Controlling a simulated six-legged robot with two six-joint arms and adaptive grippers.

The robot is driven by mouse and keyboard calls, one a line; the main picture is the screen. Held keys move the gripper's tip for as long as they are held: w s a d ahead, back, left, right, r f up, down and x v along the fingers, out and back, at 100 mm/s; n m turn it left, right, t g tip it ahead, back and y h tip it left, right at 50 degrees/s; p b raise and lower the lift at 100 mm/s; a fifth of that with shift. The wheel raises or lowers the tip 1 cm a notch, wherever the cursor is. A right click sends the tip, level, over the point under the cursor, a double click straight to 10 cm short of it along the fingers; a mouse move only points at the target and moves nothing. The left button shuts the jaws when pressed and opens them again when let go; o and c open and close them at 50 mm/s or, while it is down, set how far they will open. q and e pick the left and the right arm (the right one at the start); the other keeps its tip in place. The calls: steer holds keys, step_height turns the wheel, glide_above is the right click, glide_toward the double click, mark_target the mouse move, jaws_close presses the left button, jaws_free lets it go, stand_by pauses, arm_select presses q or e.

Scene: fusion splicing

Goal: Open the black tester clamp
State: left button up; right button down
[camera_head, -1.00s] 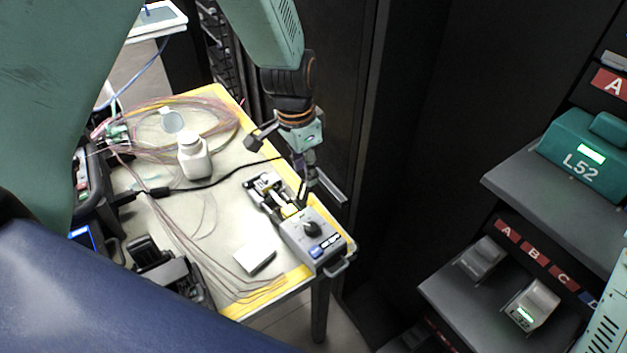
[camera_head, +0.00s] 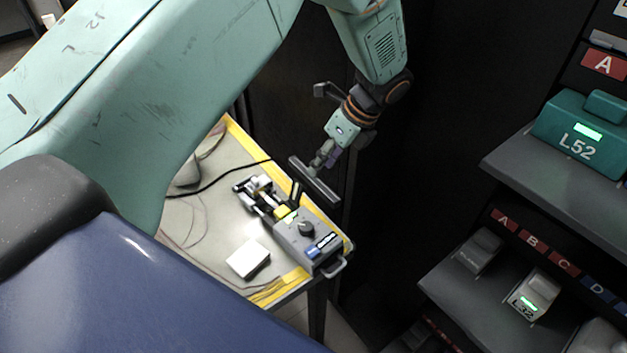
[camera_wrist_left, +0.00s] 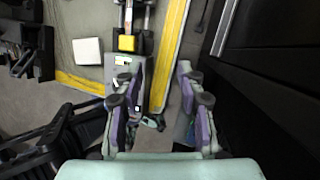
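The grey tester (camera_head: 306,243) sits at the table's near right corner, with a round black knob and a blue label. A narrow black clamp lever (camera_head: 296,193) stands upright at its rear, beside a yellow block (camera_head: 283,211). My left gripper (camera_head: 316,178) hangs just right of and above the lever, apparently apart from it. In the left wrist view its two fingers (camera_wrist_left: 160,100) are spread with nothing between them. The tester (camera_wrist_left: 124,70) and yellow block (camera_wrist_left: 127,43) lie left of the fingers there; the lever is not clear. My right gripper is not in view.
A white square box (camera_head: 248,259) lies on the yellow-edged table (camera_head: 222,226) left of the tester. A black cable (camera_head: 215,183) and thin fibres run across the table. A dark cabinet stands behind; shelves with labelled devices (camera_head: 580,146) are at right.

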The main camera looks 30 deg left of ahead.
mark_target(299, 191)
arm_select(q)
steer(key=shift+m+y, duration=0.3)
steer(key=shift+m, duration=0.6)
steer(key=a+f, duration=0.1)
steer(key=s+a+f, duration=0.1)
steer(key=f, duration=0.1)
steer(key=s+a+f, duration=0.1)
steer(key=a+f, duration=0.1)
steer(key=shift+s+f+b, duration=0.15)
steer(key=shift+s+b, duration=0.05)
steer(key=shift+b, duration=0.1)
steer(key=shift+w+a+f, duration=0.1)
steer(key=shift+w+f, duration=0.1)
steer(key=shift+f, duration=0.05)
steer(key=shift+c, duration=1.1)
steer(key=shift+s+r, duration=0.15)
steer(key=c, duration=0.3)
jaws_close()
